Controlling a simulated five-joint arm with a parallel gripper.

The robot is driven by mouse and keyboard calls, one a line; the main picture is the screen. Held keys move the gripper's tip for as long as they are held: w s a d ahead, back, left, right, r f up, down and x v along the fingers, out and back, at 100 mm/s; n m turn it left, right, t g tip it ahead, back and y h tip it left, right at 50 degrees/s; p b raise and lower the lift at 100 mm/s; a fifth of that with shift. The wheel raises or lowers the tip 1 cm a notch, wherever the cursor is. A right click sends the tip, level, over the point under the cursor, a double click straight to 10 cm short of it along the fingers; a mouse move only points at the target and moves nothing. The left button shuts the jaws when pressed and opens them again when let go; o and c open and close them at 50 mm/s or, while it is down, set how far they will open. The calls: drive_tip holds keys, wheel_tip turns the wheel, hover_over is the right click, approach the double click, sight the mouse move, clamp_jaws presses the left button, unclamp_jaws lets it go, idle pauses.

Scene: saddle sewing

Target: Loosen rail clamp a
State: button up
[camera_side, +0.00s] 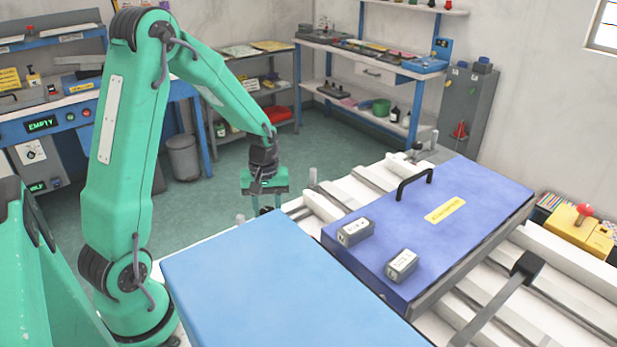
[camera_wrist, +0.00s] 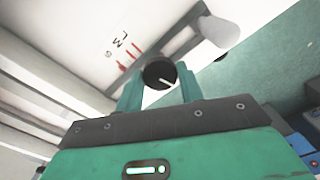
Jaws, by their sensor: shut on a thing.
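My gripper (camera_side: 265,205) is low at the far left edge of the white railed bench, behind the light blue block. In the wrist view its two green fingers (camera_wrist: 160,88) are shut on a round black knob (camera_wrist: 158,73) with a white pointer line. The knob sits on a white surface beside a dark slot and red tick marks with small lettering (camera_wrist: 122,48). I take this knob to be rail clamp a, but no name is legible. In the side view the knob is mostly hidden by the gripper.
A light blue block (camera_side: 270,285) stands in front of my gripper. A darker blue board (camera_side: 480,205) with a black handle (camera_side: 413,183) and two small grey blocks lies on the white rails to the right. A pale rounded post (camera_wrist: 219,30) stands close beside the knob.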

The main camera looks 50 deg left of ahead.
drive_tip(key=shift+r, duration=0.1)
drive_tip(key=o, duration=1)
drive_tip(key=shift+r, duration=3.85)
